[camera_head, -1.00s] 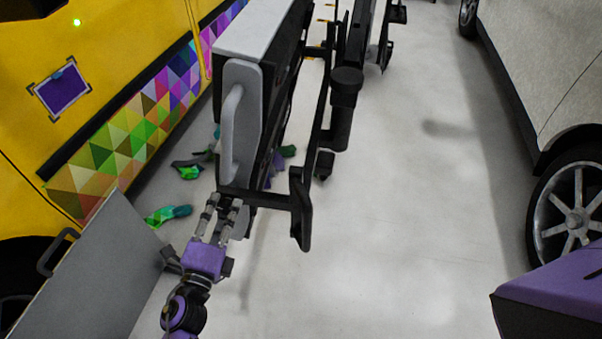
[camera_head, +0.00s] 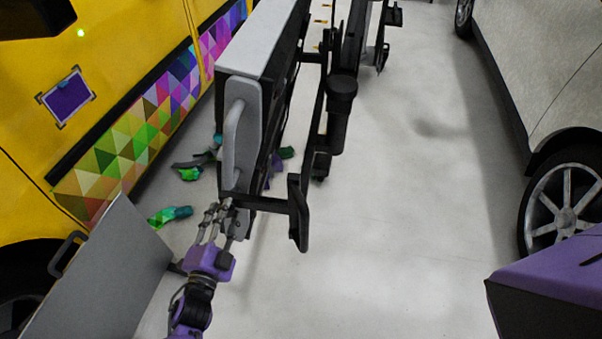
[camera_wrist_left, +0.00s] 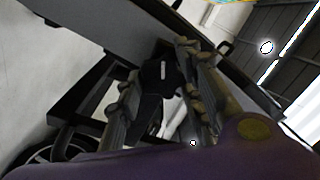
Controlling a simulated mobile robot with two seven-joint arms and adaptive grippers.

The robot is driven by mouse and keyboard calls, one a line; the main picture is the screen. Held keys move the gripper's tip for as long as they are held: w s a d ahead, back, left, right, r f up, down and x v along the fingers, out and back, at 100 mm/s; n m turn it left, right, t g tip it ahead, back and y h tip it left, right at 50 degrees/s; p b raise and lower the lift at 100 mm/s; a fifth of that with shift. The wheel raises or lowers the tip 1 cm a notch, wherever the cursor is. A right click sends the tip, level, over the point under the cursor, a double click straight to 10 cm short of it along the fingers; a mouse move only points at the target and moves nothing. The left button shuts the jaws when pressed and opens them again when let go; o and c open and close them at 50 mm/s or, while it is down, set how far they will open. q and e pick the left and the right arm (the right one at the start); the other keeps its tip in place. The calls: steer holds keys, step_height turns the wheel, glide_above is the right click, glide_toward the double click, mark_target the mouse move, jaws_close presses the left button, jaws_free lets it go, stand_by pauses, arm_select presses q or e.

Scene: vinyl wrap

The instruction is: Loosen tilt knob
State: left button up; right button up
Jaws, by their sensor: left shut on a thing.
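The black tilt knob (camera_wrist_left: 160,75), with a pale mark on it, sits between the two fingers in the left wrist view. My left gripper (camera_head: 219,210) is shut on it at the lower end of the grey and black machine (camera_head: 255,50). The left wrist view shows its fingers (camera_wrist_left: 158,85) on both sides of the knob. In the head view the knob is hidden by the fingers and the frame. My right gripper is not in view.
A black bar frame (camera_head: 298,210) juts right of my left gripper. A grey panel (camera_head: 105,270) leans at the lower left, by a yellow van (camera_head: 110,60). Colourful scraps (camera_head: 170,215) lie on the floor. A pale car (camera_head: 555,70) stands right; the floor (camera_head: 420,220) between is clear.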

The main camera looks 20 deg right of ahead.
arm_select(q)
steer(key=shift+s+f+n, duration=0.15)
steer(key=shift+f+n, duration=0.05)
steer(key=shift+n, duration=0.3)
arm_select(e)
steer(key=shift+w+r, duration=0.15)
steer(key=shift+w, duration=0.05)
arm_select(q)
steer(key=shift+o, duration=0.2)
steer(key=o, duration=1.1)
steer(key=shift+d, duration=0.1)
steer(key=shift+c, duration=0.2)
steer(key=shift+r, duration=0.1)
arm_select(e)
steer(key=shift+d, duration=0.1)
arm_select(q)
steer(key=v, duration=1.2)
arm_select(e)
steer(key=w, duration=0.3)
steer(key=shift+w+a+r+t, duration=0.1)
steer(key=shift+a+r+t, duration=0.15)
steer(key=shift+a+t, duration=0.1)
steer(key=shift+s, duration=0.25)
